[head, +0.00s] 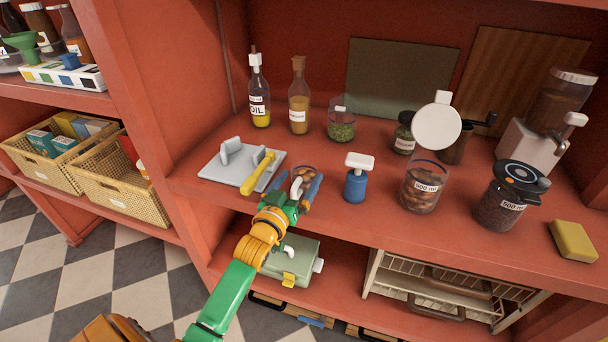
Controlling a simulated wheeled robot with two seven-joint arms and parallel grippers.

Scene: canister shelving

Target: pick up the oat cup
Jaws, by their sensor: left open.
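A small clear cup (305,170) with brown pieces in it stands near the front edge of the red shelf; I take it for the oat cup, though I cannot make out the contents for sure. My left gripper (304,187) comes up from below and in front, its blue fingers open at the near side of the cup. The gripper hides the lower part of the cup. I cannot tell whether the fingers touch it. My right gripper is not in view.
Close left lies a grey board with a yellow-handled tool (258,174). Behind are an oil bottle (260,100) and a green-filled jar (341,122). A green box (292,262) sits below.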

